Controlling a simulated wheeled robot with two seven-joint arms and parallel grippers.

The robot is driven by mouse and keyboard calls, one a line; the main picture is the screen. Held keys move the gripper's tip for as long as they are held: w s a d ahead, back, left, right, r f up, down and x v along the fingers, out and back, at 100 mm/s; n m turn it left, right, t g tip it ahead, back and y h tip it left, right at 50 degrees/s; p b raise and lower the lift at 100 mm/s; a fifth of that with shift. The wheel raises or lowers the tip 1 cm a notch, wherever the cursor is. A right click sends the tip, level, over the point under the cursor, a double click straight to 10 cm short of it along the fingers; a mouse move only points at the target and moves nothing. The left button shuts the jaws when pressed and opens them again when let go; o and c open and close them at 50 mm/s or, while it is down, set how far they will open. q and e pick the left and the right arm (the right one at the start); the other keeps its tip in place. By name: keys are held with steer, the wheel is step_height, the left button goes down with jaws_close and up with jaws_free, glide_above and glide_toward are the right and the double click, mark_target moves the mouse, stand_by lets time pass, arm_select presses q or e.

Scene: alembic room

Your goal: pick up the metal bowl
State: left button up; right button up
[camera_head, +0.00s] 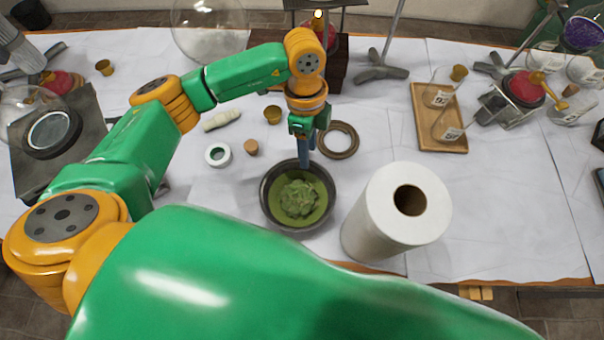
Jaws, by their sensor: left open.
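The metal bowl (269,211) is dark and round, with green contents (299,199) inside. It sits on the white-covered table near its front edge, at the middle of the head view. My left gripper (304,160) points down over the bowl's far rim, with its blue fingers at or just above that rim. The fingers look close together from this angle, and I cannot tell whether they touch the bowl. The left gripper is open. My right gripper does not show.
A paper towel roll (375,230) stands close to the bowl's right. A wooden tray (427,98) with glassware is farther right. The white table (500,220) is clear right of the roll.

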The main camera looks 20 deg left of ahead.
arm_select(q)
steer(key=f, duration=0.2)
steer(key=s+f, duration=0.1)
steer(key=f, duration=0.1)
steer(key=shift+d+f+p, duration=0.1)
steer(key=shift+d+p, duration=0.1)
steer(key=shift+p, duration=0.1)
steer(key=shift+w+f, duration=0.15)
steer(key=shift+f, duration=0.1)
steer(key=shift+r, duration=0.1)
jaws_close()
stand_by(0.6)
